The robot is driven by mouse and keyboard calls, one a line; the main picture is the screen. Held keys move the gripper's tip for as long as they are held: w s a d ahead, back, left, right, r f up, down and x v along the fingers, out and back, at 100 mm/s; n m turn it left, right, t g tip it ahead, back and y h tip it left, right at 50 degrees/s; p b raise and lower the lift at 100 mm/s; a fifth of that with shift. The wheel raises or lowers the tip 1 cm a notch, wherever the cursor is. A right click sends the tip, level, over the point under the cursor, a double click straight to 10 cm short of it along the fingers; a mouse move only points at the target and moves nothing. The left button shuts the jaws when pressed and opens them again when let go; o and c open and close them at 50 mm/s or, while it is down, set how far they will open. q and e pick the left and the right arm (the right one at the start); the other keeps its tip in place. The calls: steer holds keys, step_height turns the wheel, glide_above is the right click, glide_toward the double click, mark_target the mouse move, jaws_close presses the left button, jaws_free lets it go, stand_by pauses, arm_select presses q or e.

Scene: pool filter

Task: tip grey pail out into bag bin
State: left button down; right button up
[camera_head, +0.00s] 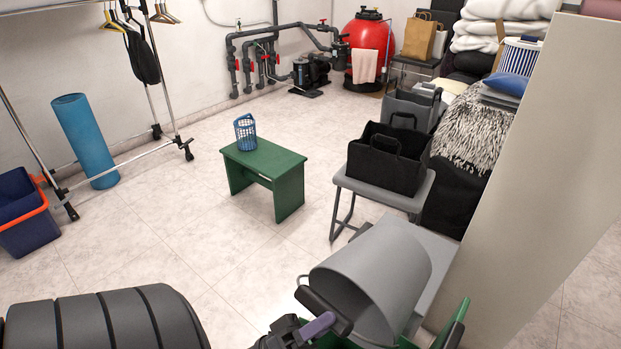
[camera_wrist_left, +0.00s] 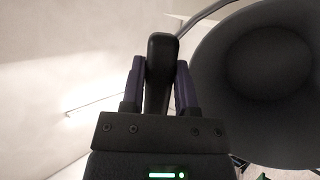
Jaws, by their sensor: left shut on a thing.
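The grey pail (camera_head: 395,262) is at the bottom right of the head view, tilted on its side with its open mouth facing down and toward the lower left. My left gripper (camera_head: 325,318) is at its near left side, shut on the pail's dark handle. In the left wrist view the gripper (camera_wrist_left: 158,85) has its fingers on both sides of this handle. The pail's dark inside (camera_wrist_left: 268,70) shows to the right, and no contents can be made out. A green container (camera_head: 452,325), perhaps the bag bin, is partly hidden below the pail. My right gripper is not in view.
A grey bench (camera_head: 428,255) and a tall pale panel (camera_head: 545,180) stand close right of the pail. Behind are a black bag-like bin (camera_head: 385,165) on a grey stool and a green stool (camera_head: 265,168) with a blue basket (camera_head: 245,133). The floor at centre left is clear.

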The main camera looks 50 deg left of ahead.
arm_select(q)
steer(key=w+a+r+n+g+y+p, duration=0.1)
steer(key=w+r+n+g+y+p, duration=0.2)
steer(key=w+r+p, duration=0.6)
steer(key=w+a+r+n+g+y+p, duration=0.1)
steer(key=w+a+r+n+g+p, duration=0.15)
steer(key=w+r+g+p, duration=0.7)
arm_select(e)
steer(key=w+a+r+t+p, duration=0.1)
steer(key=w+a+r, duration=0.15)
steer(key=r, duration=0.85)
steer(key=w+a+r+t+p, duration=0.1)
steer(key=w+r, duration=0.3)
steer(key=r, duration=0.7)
arm_select(q)
steer(key=w+f+g+b, duration=0.1)
steer(key=f+b, duration=0.2)
steer(key=w+f+n+g+b, duration=0.1)
steer(key=w+f+b, duration=0.1)
steer(key=f+b, duration=0.1)
steer(key=w+f+n+g+b, duration=0.1)
steer(key=w+f+b, duration=0.1)
steer(key=f+b, duration=0.1)
steer(key=shift+w+f+b, duration=0.1)
steer(key=shift+f+b, duration=0.25)
steer(key=shift+b, duration=0.45)
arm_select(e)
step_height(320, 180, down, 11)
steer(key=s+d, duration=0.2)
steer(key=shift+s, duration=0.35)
